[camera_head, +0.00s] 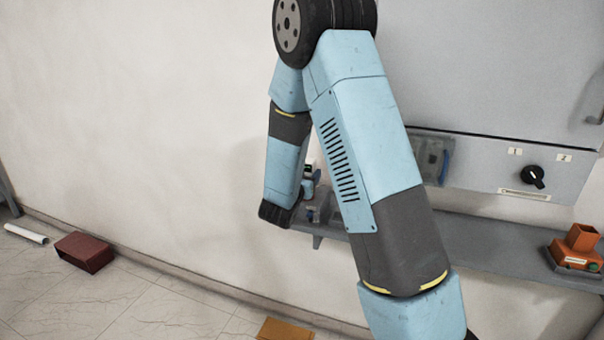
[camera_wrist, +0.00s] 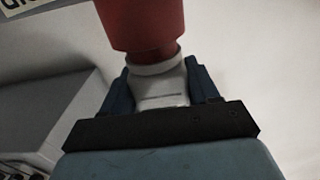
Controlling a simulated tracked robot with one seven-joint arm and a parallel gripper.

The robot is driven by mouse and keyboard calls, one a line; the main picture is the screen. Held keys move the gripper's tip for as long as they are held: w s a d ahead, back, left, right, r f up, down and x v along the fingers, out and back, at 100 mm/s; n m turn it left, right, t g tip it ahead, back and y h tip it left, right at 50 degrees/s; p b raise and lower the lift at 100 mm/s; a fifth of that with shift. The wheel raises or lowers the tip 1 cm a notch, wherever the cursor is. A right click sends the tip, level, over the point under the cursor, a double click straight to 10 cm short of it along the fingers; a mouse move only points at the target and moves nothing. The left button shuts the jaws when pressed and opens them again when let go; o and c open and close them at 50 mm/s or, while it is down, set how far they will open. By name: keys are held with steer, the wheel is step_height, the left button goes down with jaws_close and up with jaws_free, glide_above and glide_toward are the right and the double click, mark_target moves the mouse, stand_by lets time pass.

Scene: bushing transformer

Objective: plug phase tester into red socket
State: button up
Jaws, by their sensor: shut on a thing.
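In the wrist view, my gripper (camera_wrist: 162,84) has its dark blue fingers on both sides of a grey-white piece, which I take to be the phase tester (camera_wrist: 160,92). The gripper is shut on it. A red cylinder (camera_wrist: 143,22), which may be the red socket, is directly beyond the light collar at the far end of this piece. They look touching or in line, but I cannot tell whether one is seated in the other. The top of the red cylinder is cut off by the frame.
A grey cabinet (camera_head: 480,70) with a black rotary knob (camera_head: 533,177) is on the wall. A grey shelf (camera_head: 470,240) runs below it, with an orange device (camera_head: 577,252) at right. A dark red box (camera_head: 84,251) and a white tube (camera_head: 26,233) lie on the floor.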

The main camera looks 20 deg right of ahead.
stand_by(0.3)
steer(key=o, duration=1.3)
steer(key=shift+f, duration=0.1)
steer(key=shift+c, duration=0.2)
steer(key=v, duration=1.3)
step_height(320, 180, up, 12)
steer(key=s+a+n+g+y, duration=0.3)
steer(key=n+y, duration=0.1)
steer(key=y, duration=0.8)
steer(key=s+d+r+n+g, duration=0.1)
steer(key=s+d+r+g, duration=0.1)
steer(key=s, duration=0.9)
steer(key=s+d+r+n+g+h, duration=0.1)
steer(key=s+d+r+n+g, duration=0.1)
steer(key=s+d+g, duration=0.2)
steer(key=s+d, duration=0.3)
steer(key=s, duration=0.5)
steer(key=shift+s+d+r, duration=0.15)
steer(key=shift+s+r, duration=0.2)
